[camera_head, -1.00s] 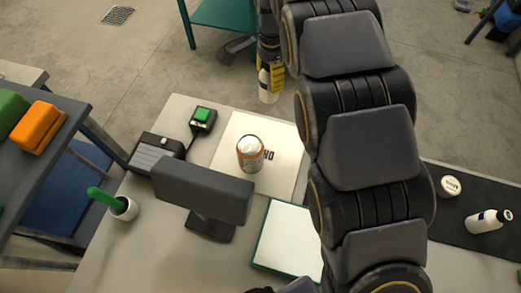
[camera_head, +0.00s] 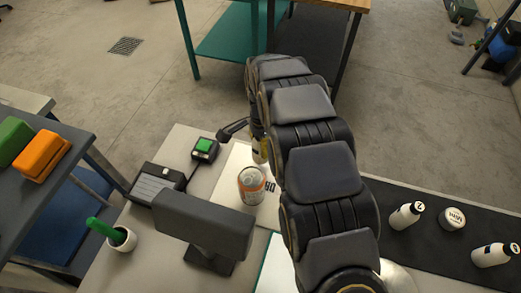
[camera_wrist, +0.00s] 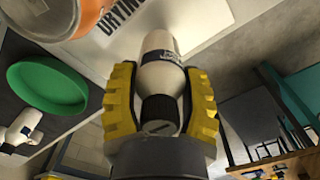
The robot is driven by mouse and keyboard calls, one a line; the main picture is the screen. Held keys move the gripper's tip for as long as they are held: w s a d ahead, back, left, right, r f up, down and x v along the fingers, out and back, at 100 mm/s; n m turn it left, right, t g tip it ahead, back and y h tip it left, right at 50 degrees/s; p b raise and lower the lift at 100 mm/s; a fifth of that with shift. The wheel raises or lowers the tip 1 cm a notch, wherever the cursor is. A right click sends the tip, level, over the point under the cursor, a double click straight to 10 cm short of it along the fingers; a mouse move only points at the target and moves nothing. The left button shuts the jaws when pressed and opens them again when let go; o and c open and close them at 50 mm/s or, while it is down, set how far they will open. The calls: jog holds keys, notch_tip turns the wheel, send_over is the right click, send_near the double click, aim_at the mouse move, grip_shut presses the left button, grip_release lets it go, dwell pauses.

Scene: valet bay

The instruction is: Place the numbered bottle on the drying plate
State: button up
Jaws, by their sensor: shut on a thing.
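My gripper (camera_wrist: 160,112) has yellow fingers shut on a white bottle (camera_wrist: 160,78) with a black cap. The cap is toward my wrist and the bottle's far end points toward the drying plate. The drying plate (camera_head: 226,185) is a white square on the bench, and its lettering shows in the wrist view (camera_wrist: 195,20). In the head view the bottle and gripper are mostly hidden behind my arm, near the plate's far right side. I cannot tell whether the bottle touches the plate. The number on the held bottle is not readable.
A dark stand (camera_head: 203,226) and a green-button box (camera_head: 204,148) are beside the plate.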

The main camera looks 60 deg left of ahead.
aim_at(260, 150)
jog(key=shift+f, duration=1.6)
jog(key=shift+f, duration=0.15)
jog(key=o, duration=1.1)
jog(key=shift+c, duration=0.2)
